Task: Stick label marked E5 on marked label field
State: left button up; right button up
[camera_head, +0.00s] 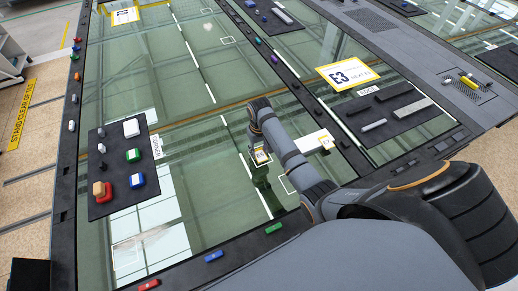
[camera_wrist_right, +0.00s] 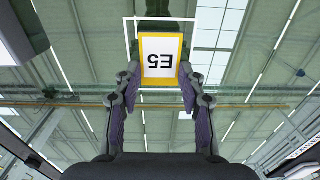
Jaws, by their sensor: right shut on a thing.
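The label marked E5 (camera_wrist_right: 160,60) is white with a yellow border and reads upside down in the right wrist view. My right gripper (camera_wrist_right: 159,82) is shut on it, with a finger at each side edge. In the head view the label (camera_head: 261,156) and the gripper (camera_head: 262,170) are over the glass pane. A thin white outlined label field (camera_wrist_right: 128,20) shows behind the label in the wrist view, its top edge and upper corners visible past it. I cannot tell whether the label touches the glass. My left gripper is not in view.
A dark mat (camera_head: 124,165) with several coloured blocks lies left. An E3 sign (camera_head: 347,74) and a mat with bars (camera_head: 385,114) are at the right.

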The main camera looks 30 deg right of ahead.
aim_at(259, 153)
jog(key=o, duration=0.8)
jog(key=shift+c, duration=0.2)
notch_tip(259, 153, up, 7)
jog(key=shift+r, duration=0.2)
